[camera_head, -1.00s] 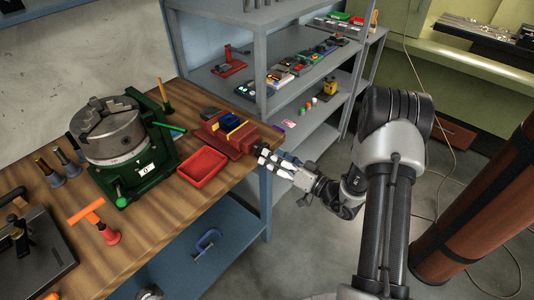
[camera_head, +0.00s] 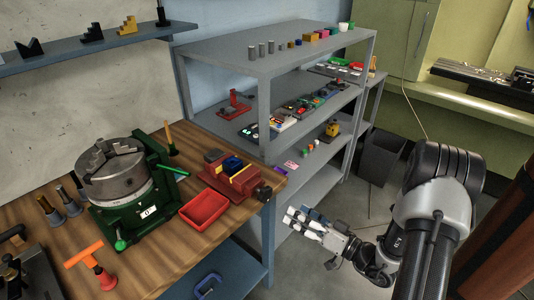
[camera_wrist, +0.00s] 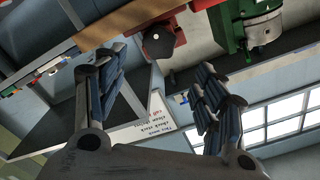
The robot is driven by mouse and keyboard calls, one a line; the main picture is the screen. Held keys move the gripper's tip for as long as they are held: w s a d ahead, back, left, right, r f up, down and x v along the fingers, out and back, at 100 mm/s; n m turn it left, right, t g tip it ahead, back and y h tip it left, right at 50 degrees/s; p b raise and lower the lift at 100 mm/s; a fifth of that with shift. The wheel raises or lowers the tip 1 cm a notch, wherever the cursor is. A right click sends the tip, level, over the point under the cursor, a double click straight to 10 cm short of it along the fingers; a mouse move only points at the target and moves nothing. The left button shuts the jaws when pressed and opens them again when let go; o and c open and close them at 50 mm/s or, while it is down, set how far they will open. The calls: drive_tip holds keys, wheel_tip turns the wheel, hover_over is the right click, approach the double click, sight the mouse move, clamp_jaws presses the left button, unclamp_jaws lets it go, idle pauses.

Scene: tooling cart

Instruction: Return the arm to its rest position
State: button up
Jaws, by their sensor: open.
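My gripper (camera_head: 300,220) is open and empty in the head view. It hangs in free air to the right of the workbench corner, just off the bench's right edge. The rest of my arm (camera_head: 425,215) reaches in from the lower right. In the wrist view my two fingers (camera_wrist: 158,100) stand wide apart with nothing between them. Beyond them show the red vise (camera_wrist: 150,25) with its dark knob, the bench edge and part of a green machine (camera_wrist: 255,25).
The wooden bench (camera_head: 160,245) holds a green-based chuck (camera_head: 115,180), a red tray (camera_head: 204,209) and a red vise (camera_head: 232,178) near its right corner. A grey shelf unit (camera_head: 270,55) stands behind. Floor between shelf and arm is open, with a dark bin (camera_head: 380,155) farther back.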

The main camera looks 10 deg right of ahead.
drive_tip(key=s+a+r+n+g+y, duration=0.1)
drive_tip(key=s+a+r+n+g, duration=0.1)
drive_tip(key=s+a+r+g, duration=0.5)
drive_tip(key=s+a+r+n+g, duration=0.2)
drive_tip(key=s+a+r+g, duration=0.5)
drive_tip(key=a, duration=0.3)
drive_tip(key=s+d+g+h, duration=0.1)
drive_tip(key=s+h, duration=0.4)
drive_tip(key=s, duration=0.3)
drive_tip(key=s+d+r+m+t+h, duration=0.3)
drive_tip(key=d+r+t+h, duration=0.1)
drive_tip(key=d, duration=0.4)
drive_tip(key=t+h, duration=0.1)
drive_tip(key=h, duration=0.1)
drive_tip(key=shift+s+r+m+h, duration=0.2)
drive_tip(key=shift+r+m+h, duration=0.1)
drive_tip(key=shift+r+m, duration=0.1)
